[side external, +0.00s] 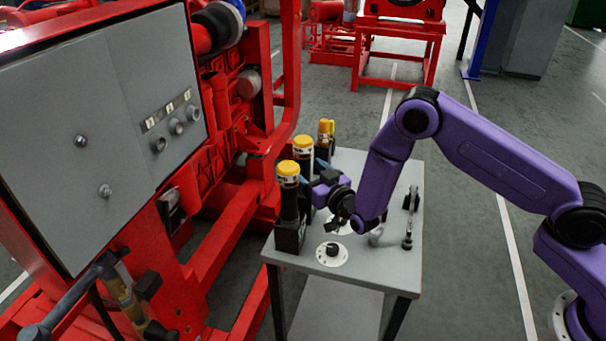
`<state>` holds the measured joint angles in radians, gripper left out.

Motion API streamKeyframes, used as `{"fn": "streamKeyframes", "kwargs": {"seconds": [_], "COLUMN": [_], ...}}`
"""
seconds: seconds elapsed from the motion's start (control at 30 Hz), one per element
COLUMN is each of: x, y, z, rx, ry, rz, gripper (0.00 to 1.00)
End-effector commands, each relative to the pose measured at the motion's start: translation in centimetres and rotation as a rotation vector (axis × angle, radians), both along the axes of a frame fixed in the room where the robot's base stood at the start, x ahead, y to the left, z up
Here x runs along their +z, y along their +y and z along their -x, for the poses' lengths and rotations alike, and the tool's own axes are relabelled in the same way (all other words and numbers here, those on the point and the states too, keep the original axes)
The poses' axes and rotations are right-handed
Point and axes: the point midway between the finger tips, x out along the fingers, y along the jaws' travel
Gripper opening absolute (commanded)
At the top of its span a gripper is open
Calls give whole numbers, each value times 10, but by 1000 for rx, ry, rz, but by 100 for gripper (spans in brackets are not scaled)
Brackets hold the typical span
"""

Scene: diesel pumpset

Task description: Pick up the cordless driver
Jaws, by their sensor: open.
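I cannot tell for sure which thing is the cordless driver. Several upright black tools with yellow tops stand along the left side of the grey table (385,272). The nearest tool (289,205) has a white band and a blocky black foot. A second tool (303,150) stands behind it, and a smaller yellow-topped one (326,130) is at the back. My gripper (338,212) is over the middle of the table, right of the nearest tool, with its dark fingers open. Its purple body hides part of the second tool.
A white disc with a black knob (332,250) is at the table's front. A slim dark tool (408,222) is near the right edge. A red engine frame with a grey control panel (95,140) stands close on the left. The floor right of the table is clear except for my arm.

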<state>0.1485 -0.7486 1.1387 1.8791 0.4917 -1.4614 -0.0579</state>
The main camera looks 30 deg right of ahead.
Motion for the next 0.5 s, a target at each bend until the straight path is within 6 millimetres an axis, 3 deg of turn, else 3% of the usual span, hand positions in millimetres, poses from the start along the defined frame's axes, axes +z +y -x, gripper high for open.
{"fn": "streamKeyframes", "kwargs": {"seconds": [0.2, 0.5], "x": [-1, -1], "y": [2, 2], "z": [-22, -25], "rx": [-1, 0], "ry": [-1, 0], "rz": [0, 1], "gripper": [72, 72]}}
